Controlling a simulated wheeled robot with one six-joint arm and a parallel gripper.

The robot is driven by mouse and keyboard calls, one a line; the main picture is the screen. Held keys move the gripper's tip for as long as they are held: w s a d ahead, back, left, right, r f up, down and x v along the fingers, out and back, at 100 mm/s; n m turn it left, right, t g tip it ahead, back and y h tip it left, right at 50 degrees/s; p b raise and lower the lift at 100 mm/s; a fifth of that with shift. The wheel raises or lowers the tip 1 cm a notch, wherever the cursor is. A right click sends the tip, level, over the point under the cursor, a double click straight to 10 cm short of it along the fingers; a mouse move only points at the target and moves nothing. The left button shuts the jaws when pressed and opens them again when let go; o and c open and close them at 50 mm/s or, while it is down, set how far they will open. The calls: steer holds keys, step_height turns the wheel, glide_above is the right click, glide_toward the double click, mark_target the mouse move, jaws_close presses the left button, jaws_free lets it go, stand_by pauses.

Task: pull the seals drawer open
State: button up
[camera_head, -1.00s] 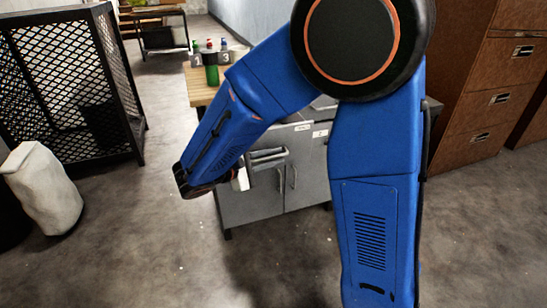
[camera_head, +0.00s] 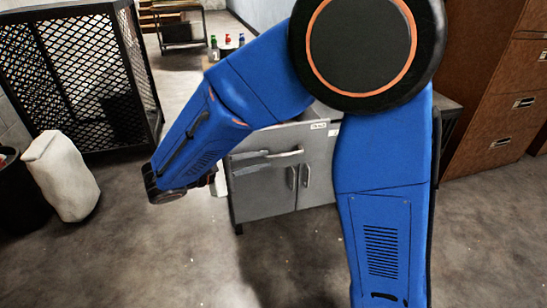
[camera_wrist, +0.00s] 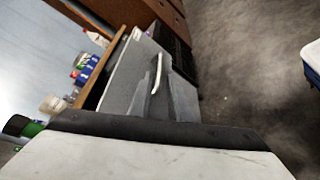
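The grey cabinet (camera_head: 262,207) stands mid-frame in the head view, partly behind my arm. Its upper front has a drawer with a horizontal bar handle (camera_head: 286,153) and a small white label (camera_head: 319,125), too small to read. In the wrist view, turned sideways, a pale handle (camera_wrist: 157,73) stands out from a grey front. I cannot tell whether any drawer stands out. My gripper (camera_head: 219,183) is mostly hidden behind my forearm, left of the cabinet front; only a pale part shows. It appears apart from the handle, and its opening cannot be seen.
A black mesh cage (camera_head: 80,85) stands at the left, with a white sack-like bin (camera_head: 62,178) before it. Brown drawer cabinets (camera_head: 500,100) stand at the right. Small bottles (camera_head: 227,41) show behind my arm. The floor in front is clear.

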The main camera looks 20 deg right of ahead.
steer(key=v, duration=0.7)
steer(key=shift+d, duration=0.1)
steer(key=s+d+m+g+y, duration=0.2)
steer(key=d, duration=0.5)
steer(key=s+d+m+g+y, duration=0.1)
steer(key=s+d+g+y, duration=0.15)
steer(key=d, duration=0.45)
steer(key=s+d+f+m+t+y, duration=0.1)
steer(key=s+d+m+t+y, duration=0.1)
steer(key=s+d+m+y, duration=0.1)
steer(key=s+d+f+m+t+y, duration=0.1)
steer(key=s+d+m+t+y, duration=0.1)
steer(key=s+d+m+y, duration=0.2)
steer(key=s+d+y, duration=0.1)
steer(key=s+y, duration=0.2)
steer(key=s, duration=0.3)
steer(key=shift+s, duration=0.3)
